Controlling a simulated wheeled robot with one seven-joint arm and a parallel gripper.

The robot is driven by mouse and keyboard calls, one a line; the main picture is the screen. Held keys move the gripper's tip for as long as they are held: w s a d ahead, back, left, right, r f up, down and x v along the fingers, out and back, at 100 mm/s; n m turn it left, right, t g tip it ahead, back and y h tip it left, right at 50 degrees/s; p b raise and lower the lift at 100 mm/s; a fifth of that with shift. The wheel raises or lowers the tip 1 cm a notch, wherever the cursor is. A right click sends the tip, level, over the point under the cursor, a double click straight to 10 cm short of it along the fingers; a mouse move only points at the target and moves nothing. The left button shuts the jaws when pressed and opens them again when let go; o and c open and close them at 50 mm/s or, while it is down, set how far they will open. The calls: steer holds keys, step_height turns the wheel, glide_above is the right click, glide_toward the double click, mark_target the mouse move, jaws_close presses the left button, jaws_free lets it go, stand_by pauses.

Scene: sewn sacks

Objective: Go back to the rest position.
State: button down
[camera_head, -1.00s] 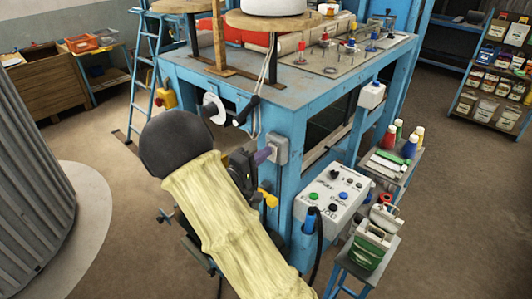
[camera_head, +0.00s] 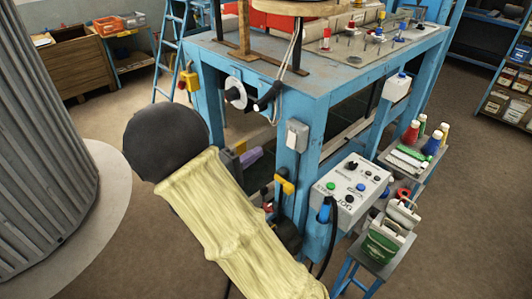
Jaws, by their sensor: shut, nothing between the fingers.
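My arm, in a pale yellow cloth sleeve with a dark rounded joint, crosses the lower left and middle of the head view. My gripper (camera_head: 250,158) shows only in part beyond the sleeve, as a small purple piece. It is shut with nothing in it. It is left of the grey switch box (camera_head: 297,135) on the blue post, with a gap between them. The sleeve hides much of the hand.
A blue-framed machine table (camera_head: 330,75) stands close ahead. A ribbed grey column (camera_head: 50,150) is left. Floor at far right is open.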

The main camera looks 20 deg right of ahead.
steer(key=shift+r+v, duration=0.15)
steer(key=shift+v, duration=0.55)
steer(key=shift+r+v, duration=0.15)
steer(key=shift+v, duration=0.5)
steer(key=w+f+t+y+b, duration=0.1)
steer(key=w+f+t+y, duration=0.25)
steer(key=w+y, duration=0.3)
step_height(320, 180, down, 3)
steer(key=s+a+m+y, duration=0.1)
steer(key=s+a+y, duration=0.15)
steer(key=y, duration=0.55)
steer(key=s+f+m+g+y+b, duration=0.1)
steer(key=s+g, duration=0.3)
steer(key=s, duration=0.5)
steer(key=s+d+f+m+g+y, duration=0.1)
steer(key=s+f+m+g+y, duration=0.1)
steer(key=s, duration=0.7)
steer(key=shift+s+f+g+b, duration=0.35)
steer(key=shift+s+f+g, duration=0.05)
steer(key=shift+f+g, duration=0.5)
